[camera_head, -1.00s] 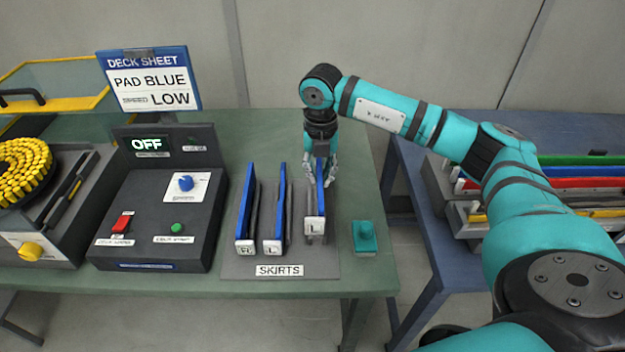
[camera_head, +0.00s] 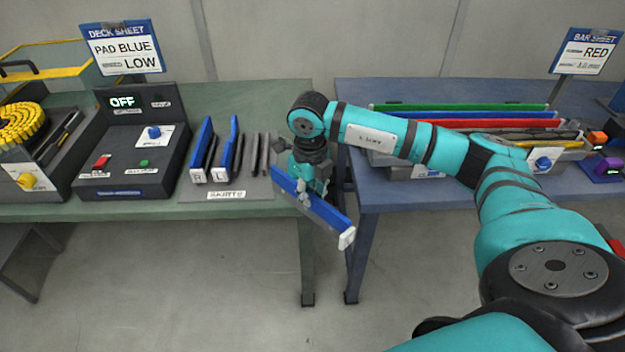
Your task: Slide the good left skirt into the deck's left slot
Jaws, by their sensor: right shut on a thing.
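A blue skirt (camera_head: 323,213) with a white end block is held in my right gripper (camera_head: 304,192). It hangs in the air in front of the gap between the two tables, slanting down to the right, clear of the skirt rack. Two other blue skirts, one on the left (camera_head: 202,145) and one on the right (camera_head: 229,145), stand upright in the grey skirt rack (camera_head: 240,191) on the green table; their end labels are small. My left gripper is not in view.
A dark control box (camera_head: 135,165) reading OFF stands left of the rack. On the blue table (camera_head: 400,196) is a holder with green, blue and red bars (camera_head: 480,115). Floor shows between the tables. Sign boards (camera_head: 123,47) stand behind at left and right.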

